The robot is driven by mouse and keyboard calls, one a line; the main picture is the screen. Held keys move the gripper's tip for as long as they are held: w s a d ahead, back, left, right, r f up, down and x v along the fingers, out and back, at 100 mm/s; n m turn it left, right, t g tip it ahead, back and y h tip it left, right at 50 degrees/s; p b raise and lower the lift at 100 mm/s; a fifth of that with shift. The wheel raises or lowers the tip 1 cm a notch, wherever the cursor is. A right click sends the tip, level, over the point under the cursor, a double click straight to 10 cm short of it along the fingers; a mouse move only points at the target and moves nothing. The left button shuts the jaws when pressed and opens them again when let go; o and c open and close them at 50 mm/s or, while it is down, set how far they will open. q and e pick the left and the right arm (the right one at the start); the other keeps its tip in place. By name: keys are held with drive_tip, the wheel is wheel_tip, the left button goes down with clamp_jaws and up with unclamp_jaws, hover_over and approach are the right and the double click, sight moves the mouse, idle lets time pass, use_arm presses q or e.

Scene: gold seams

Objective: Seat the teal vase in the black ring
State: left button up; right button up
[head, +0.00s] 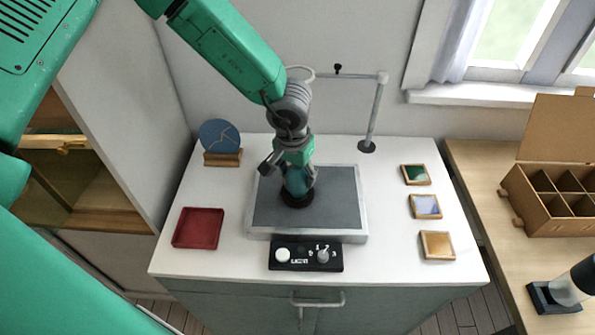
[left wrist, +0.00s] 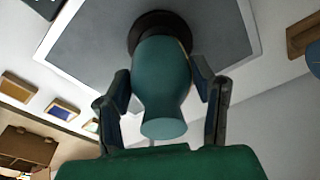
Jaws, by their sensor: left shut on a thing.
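The teal vase (head: 297,182) is at the middle of the grey plate, between the fingers of my left gripper (head: 291,177). In the left wrist view the vase (left wrist: 161,85) fills the centre, its narrow neck and flared end toward the camera. My left gripper (left wrist: 163,88) has a finger on each side of it and is shut on it. The black ring (head: 296,196) lies on the plate at the vase's base, and it also shows in the left wrist view (left wrist: 160,23). The vase's base meets the ring; I cannot tell how deep it sits. My right gripper is not in view.
The framed grey plate (head: 340,205) lies on a white cabinet top. A red tray (head: 198,228) is at left, a blue disc on a wooden stand (head: 221,138) behind it. A control box (head: 305,256) is in front. Several framed tiles (head: 425,206) and a lamp-like post (head: 373,115) stand right.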

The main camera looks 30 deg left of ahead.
use_arm(q)
drive_tip(key=shift+f, duration=0.7)
drive_tip(key=o, duration=1.8)
drive_tip(key=shift+r, duration=0.1)
wheel_tip(320, 180, up, 5)
drive_tip(key=p, duration=0.6)
drive_tip(key=shift+r+p, duration=0.2)
drive_tip(key=shift+p, duration=0.2)
drive_tip(key=shift+r, duration=1.25)
